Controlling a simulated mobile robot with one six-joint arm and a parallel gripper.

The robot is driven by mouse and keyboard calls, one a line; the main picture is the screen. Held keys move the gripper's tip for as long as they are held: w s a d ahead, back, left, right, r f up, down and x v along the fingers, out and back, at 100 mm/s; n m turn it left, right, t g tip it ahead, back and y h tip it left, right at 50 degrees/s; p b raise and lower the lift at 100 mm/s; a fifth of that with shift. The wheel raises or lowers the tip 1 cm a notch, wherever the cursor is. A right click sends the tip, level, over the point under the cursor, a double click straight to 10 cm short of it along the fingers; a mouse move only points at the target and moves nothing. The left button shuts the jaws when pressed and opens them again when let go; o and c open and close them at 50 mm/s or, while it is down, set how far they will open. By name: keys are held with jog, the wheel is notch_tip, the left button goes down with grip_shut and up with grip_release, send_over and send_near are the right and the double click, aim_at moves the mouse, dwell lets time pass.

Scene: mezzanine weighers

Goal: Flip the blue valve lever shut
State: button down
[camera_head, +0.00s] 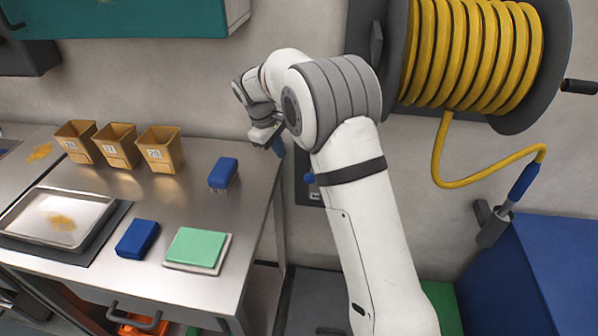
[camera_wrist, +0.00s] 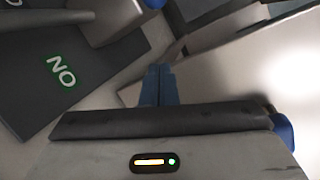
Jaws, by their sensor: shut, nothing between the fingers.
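My gripper (camera_head: 277,147) is beyond the right edge of the steel bench, close to the wall. Its blue fingers (camera_wrist: 159,86) are shut together with nothing between them. A dark wall panel (camera_head: 308,192) is partly hidden behind my arm. A blue knob-like end (camera_head: 309,178), probably part of the valve lever, shows beside my arm at this panel. A blue piece (camera_wrist: 154,3) is cut off at the top edge. The lever's full shape and position are hidden.
The steel bench (camera_head: 195,195) holds several tan bins (camera_head: 160,150), a tray (camera_head: 62,222), a blue brush (camera_head: 223,173), a blue block (camera_head: 138,239) and green pads (camera_head: 196,249). A yellow hose reel (camera_head: 470,55) and a blue box (camera_head: 560,270) stand at right.

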jog(key=s+d+f+p, duration=0.1)
jog(key=d+f+p, duration=0.1)
jog(key=d+f, duration=0.3)
jog(key=shift+s+d+f, duration=0.15)
jog(key=shift+d+f, duration=0.05)
jog(key=shift+f, duration=1.2)
jog(key=shift+r, duration=0.1)
jog(key=shift+s+d+r+y, duration=0.1)
jog(key=shift+d+r+y, duration=0.15)
jog(key=shift+y, duration=0.15)
